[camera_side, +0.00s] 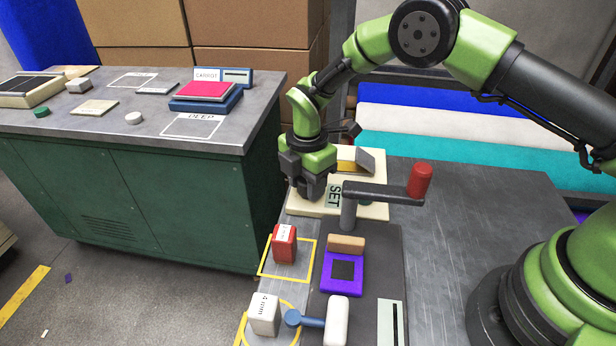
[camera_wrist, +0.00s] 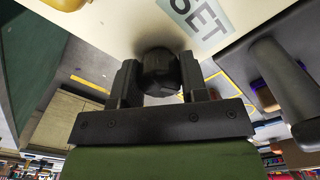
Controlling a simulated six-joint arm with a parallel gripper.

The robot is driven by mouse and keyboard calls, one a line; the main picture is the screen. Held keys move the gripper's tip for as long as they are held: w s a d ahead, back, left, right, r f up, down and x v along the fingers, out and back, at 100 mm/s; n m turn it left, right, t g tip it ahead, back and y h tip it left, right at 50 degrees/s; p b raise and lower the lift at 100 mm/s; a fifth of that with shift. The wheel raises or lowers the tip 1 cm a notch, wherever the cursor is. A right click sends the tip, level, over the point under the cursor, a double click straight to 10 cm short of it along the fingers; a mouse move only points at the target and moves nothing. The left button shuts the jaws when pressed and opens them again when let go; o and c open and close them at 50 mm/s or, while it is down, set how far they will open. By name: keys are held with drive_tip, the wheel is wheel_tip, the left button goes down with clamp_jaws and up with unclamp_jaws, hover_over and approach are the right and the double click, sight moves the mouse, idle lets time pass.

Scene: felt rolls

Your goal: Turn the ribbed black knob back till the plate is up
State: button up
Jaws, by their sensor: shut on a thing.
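The ribbed black knob (camera_wrist: 160,72) stands out from a cream panel beside the letters SET (camera_wrist: 202,14). My gripper (camera_wrist: 160,80) is shut on the knob, one finger on each side of it. In the side view my gripper (camera_side: 311,188) reaches down to the cream block (camera_side: 375,210) and hides the knob there. A grey plate (camera_side: 366,160) leans at a tilt behind the gripper, near a yellow part (camera_side: 346,166). I cannot tell whether this is the plate that the knob moves.
A grey crank arm with a red handle (camera_side: 419,180) stands close right of my gripper. In front are a red block (camera_side: 284,243), a purple frame (camera_side: 342,286), a white block (camera_side: 264,314) and a mallet (camera_side: 336,320). A green cabinet (camera_side: 130,200) stands left.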

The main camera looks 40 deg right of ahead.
drive_tip(key=n, duration=0.6)
drive_tip(key=shift+f+n, duration=0.15)
drive_tip(key=shift+n, duration=0.15)
drive_tip(key=n, duration=0.6)
idle(0.3)
drive_tip(key=o, duration=0.9)
drive_tip(key=shift+o, duration=0.2)
drive_tip(key=shift+r, duration=2.55)
